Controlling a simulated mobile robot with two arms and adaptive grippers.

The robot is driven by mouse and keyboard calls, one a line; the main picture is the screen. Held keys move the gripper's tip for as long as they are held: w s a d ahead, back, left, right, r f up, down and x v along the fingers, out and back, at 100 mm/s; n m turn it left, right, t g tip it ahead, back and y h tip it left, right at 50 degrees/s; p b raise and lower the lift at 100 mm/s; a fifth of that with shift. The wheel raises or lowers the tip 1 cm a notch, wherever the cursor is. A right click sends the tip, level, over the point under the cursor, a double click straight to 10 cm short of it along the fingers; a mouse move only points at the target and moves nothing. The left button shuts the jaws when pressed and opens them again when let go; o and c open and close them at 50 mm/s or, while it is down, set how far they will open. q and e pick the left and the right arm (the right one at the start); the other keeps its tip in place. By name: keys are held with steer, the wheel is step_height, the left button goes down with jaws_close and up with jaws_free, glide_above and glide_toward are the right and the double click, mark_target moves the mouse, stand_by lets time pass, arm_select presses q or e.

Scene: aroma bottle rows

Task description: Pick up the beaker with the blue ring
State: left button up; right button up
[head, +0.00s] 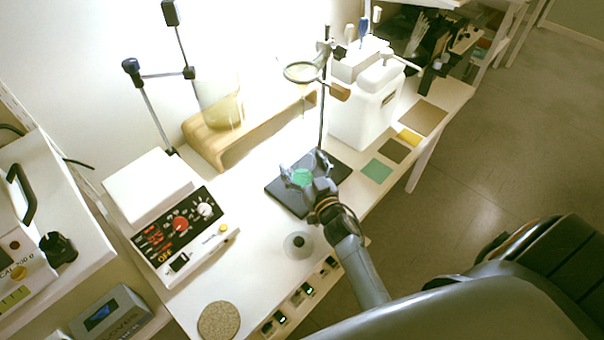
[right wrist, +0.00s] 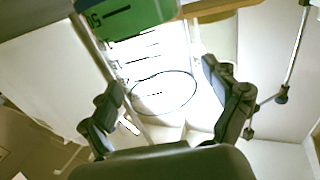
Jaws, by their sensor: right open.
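My right gripper (head: 306,172) is open over the dark stand base (head: 284,197). A green patch (head: 303,177) shows between its fingers in the head view. In the right wrist view the open fingers (right wrist: 168,100) stand either side of a clear, glass-like vessel with dark graduation lines. A thin dark-blue ellipse (right wrist: 163,93) lies between the fingers, seemingly a ring on the vessel. A green, marked piece (right wrist: 130,17) shows at the top. I cannot tell whether the fingers touch the glass. My left gripper is not in view.
A clear beaker with yellowish contents (head: 222,112) stands on a wooden riser (head: 205,152). The stand's ring clamp (head: 303,72) is above and behind my right gripper. A hotplate-like device (head: 170,235) is left, a white box (head: 362,115) right. A small round object (head: 299,244) and cork mat (head: 219,320) are nearer.

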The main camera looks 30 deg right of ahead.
steer(key=c, duration=1.7)
steer(key=shift+c, duration=0.6)
steer(key=shift+r, duration=0.15)
